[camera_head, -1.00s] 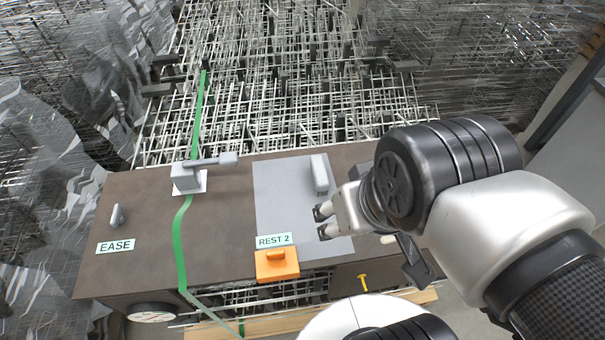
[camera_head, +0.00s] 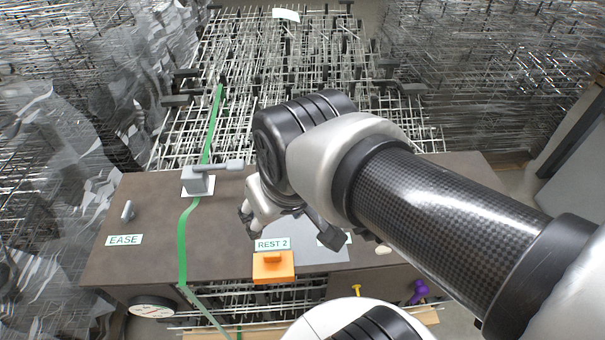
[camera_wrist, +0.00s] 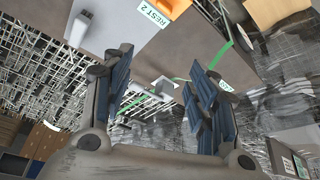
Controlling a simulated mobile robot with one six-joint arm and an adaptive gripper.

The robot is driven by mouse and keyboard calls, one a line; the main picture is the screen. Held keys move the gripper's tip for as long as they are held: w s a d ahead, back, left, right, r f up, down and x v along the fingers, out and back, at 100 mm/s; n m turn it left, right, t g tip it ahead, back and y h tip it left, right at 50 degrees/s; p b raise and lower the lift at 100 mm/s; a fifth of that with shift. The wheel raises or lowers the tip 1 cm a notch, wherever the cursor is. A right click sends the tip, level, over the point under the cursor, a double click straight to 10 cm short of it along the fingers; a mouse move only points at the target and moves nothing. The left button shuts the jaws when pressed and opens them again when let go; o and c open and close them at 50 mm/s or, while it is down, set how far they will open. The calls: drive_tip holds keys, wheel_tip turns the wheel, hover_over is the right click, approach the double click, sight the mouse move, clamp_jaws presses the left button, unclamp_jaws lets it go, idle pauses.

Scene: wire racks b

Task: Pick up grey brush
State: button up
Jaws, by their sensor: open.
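A light grey, block-like object with a dark end, perhaps the grey brush (camera_wrist: 79,30), lies on the grey mat (camera_wrist: 110,22) in the wrist view, at the upper left. My arm hides it in the head view.
A small grey piece (camera_head: 128,210) is above the EASE label (camera_head: 124,240). An orange handled block (camera_head: 273,268) is at the front edge. Wire racks (camera_head: 290,60) stand behind.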

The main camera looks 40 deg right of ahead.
drive_tip(key=w+d+f+m+h+p, duration=0.1)
drive_tip(key=w+d+f+m, duration=0.3)
drive_tip(key=d, duration=0.6)
drive_tip(key=w+d+f+m+h+p, duration=0.1)
drive_tip(key=w+d+f, duration=0.4)
drive_tip(key=d, duration=0.5)
drive_tip(key=b+x, duration=0.1)
drive_tip(key=x, duration=0.2)
drive_tip(key=b+x, duration=0.1)
drive_tip(key=x, duration=0.3)
drive_tip(key=d+b+x, duration=0.1)
drive_tip(key=x, duration=0.2)
drive_tip(key=shift+w+f+b, duration=0.15)
drive_tip(key=shift+w+b, duration=0.25)
drive_tip(key=b+x, duration=0.2)
drive_tip(key=x, duration=0.3)
drive_tip(key=shift+f, duration=0.3)
drive_tip(key=shift+w+d+f+g, duration=0.1)
drive_tip(key=shift+w+f+g, duration=0.1)
drive_tip(key=shift+f+g, duration=0.15)
drive_tip(key=shift+f+b, duration=0.25)
drive_tip(key=shift+b, duration=0.15)
drive_tip(key=shift+c, duration=0.3)
